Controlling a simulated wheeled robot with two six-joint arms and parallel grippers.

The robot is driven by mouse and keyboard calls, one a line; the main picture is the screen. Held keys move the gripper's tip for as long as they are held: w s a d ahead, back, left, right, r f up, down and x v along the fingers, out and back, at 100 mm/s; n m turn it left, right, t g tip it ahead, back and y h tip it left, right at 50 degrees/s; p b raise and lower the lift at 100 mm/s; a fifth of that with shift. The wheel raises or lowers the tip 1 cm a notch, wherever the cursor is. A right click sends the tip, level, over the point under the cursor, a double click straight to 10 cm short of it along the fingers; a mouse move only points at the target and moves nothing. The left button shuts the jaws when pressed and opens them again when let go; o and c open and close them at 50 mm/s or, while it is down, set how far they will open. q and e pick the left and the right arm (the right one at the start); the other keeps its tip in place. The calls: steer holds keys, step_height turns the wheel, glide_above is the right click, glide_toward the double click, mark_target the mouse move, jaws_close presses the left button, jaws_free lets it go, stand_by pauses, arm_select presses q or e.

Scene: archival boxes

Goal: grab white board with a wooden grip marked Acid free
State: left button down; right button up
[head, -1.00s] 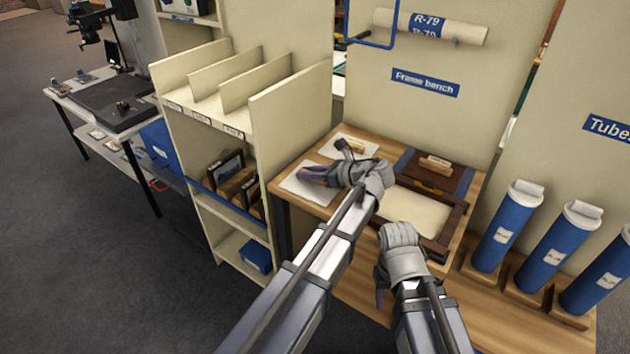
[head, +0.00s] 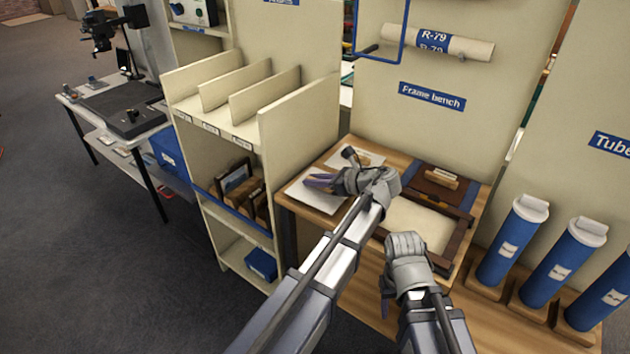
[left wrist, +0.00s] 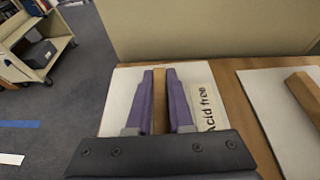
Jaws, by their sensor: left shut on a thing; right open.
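The white board marked "Acid free" (left wrist: 203,100) lies on the wooden bench, and its label shows in the left wrist view. Its wooden grip (left wrist: 159,98) stands between the purple fingers of my left gripper (left wrist: 160,92), which are shut on it. In the head view the white board (head: 312,197) shows beneath my left gripper (head: 318,181), and the hand hides its grip. My right gripper (head: 387,300) is open and empty, low in front of the bench's front edge.
A second white board (left wrist: 275,100) with a wooden grip lies beside it. A dark wooden frame (head: 455,240) with a cream panel lies to the right. A cream divided shelf (head: 290,120) stands left of the bench. Blue tubes (head: 513,240) stand at the right.

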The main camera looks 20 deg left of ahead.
arm_select(q)
step_height(320, 180, up, 9)
steer(key=p, duration=0.7)
steer(key=shift+f+p, duration=0.15)
steer(key=shift+p, duration=0.25)
